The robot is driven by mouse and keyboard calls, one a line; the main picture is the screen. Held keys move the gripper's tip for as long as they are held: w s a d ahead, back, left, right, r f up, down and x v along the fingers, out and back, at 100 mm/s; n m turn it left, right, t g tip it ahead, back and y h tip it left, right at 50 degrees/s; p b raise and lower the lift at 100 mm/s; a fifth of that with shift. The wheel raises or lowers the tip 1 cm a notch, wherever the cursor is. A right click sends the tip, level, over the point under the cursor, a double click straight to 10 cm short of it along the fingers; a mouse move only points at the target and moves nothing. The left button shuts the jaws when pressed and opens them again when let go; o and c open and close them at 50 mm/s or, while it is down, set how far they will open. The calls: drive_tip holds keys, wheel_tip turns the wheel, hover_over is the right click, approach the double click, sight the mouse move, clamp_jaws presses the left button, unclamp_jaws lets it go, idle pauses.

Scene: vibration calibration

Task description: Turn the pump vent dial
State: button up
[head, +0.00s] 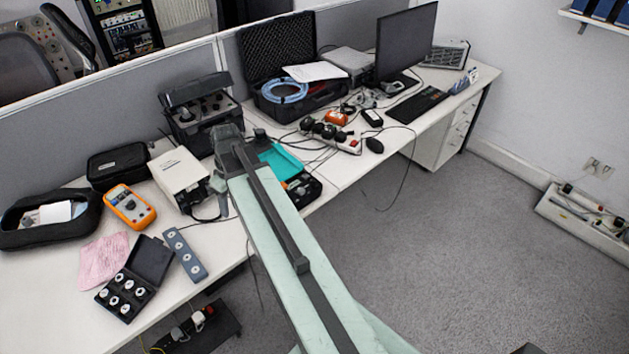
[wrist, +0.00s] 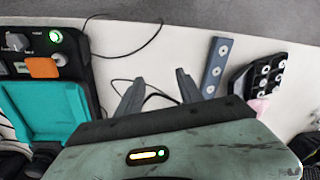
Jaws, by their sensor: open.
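A grey dial (wrist: 16,42) sits on the dark panel of a teal-lined case (wrist: 45,110) at the left of the wrist view. A green-lit button (wrist: 56,36) and an orange part (wrist: 43,68) are beside it. The labels are too small to read surely, so I cannot confirm it is the pump vent dial. My gripper (wrist: 158,93) is open and empty, to the right of the case and apart from the dial. In the head view my arm partly hides the teal-lined case (head: 281,158); the dial is not clear there.
A white box (head: 180,174) and a black case with knobs (head: 203,108) stand near my arm's end. A blue-grey strip (head: 185,255), an open black box of white-topped pieces (head: 125,290) and an orange meter (head: 130,206) lie left. Cables (wrist: 135,50) cross the bench.

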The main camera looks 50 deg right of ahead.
sight(315, 181)
drive_tip(key=d, duration=0.5)
drive_tip(key=s+d+n, duration=0.1)
drive_tip(key=d, duration=0.5)
drive_tip(key=d+f+n+t+y+b, duration=0.1)
drive_tip(key=d, duration=0.5)
drive_tip(key=shift+s+d, duration=0.1)
drive_tip(key=shift+s, duration=0.1)
drive_tip(key=s+d+n+t, duration=0.15)
drive_tip(key=s+d, duration=0.25)
drive_tip(key=d, duration=0.4)
drive_tip(key=s+d+n+t, duration=0.1)
drive_tip(key=s+d+n, duration=0.15)
drive_tip(key=d, duration=0.55)
drive_tip(key=shift+m+g, duration=0.25)
drive_tip(key=shift+m, duration=0.05)
drive_tip(key=b+x, duration=0.7)
drive_tip(key=b, duration=0.1)
drive_tip(key=shift+s+a+f, duration=0.15)
drive_tip(key=shift+a+f, duration=0.1)
drive_tip(key=shift+a, duration=0.05)
drive_tip(key=shift+r, duration=0.1)
